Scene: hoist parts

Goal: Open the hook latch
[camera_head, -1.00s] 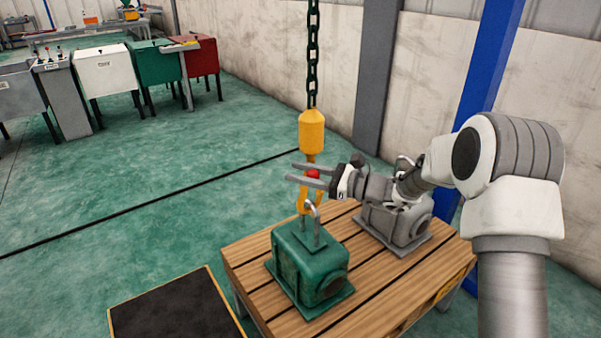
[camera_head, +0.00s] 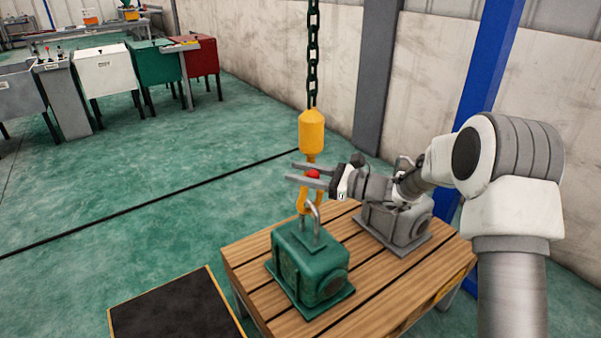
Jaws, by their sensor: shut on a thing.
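The yellow hoist hook (camera_head: 312,133) hangs from a dark chain, just above the green part on the pallet table. A red latch piece (camera_head: 313,173) shows on the hook, between the two fingers of my gripper (camera_head: 309,174). The gripper reaches in from the right and is shut on the red latch. The lower curve of the hook is by the metal lifting ring (camera_head: 314,213) on top of the green hoist part (camera_head: 309,268). I cannot tell whether the hook passes through the ring. The fingers partly hide the hook's throat.
A grey hoist part (camera_head: 396,222) stands at the back of the slatted wooden table (camera_head: 385,290), under my arm. The chain (camera_head: 313,55) rises above the hook. Coloured bins stand far left.

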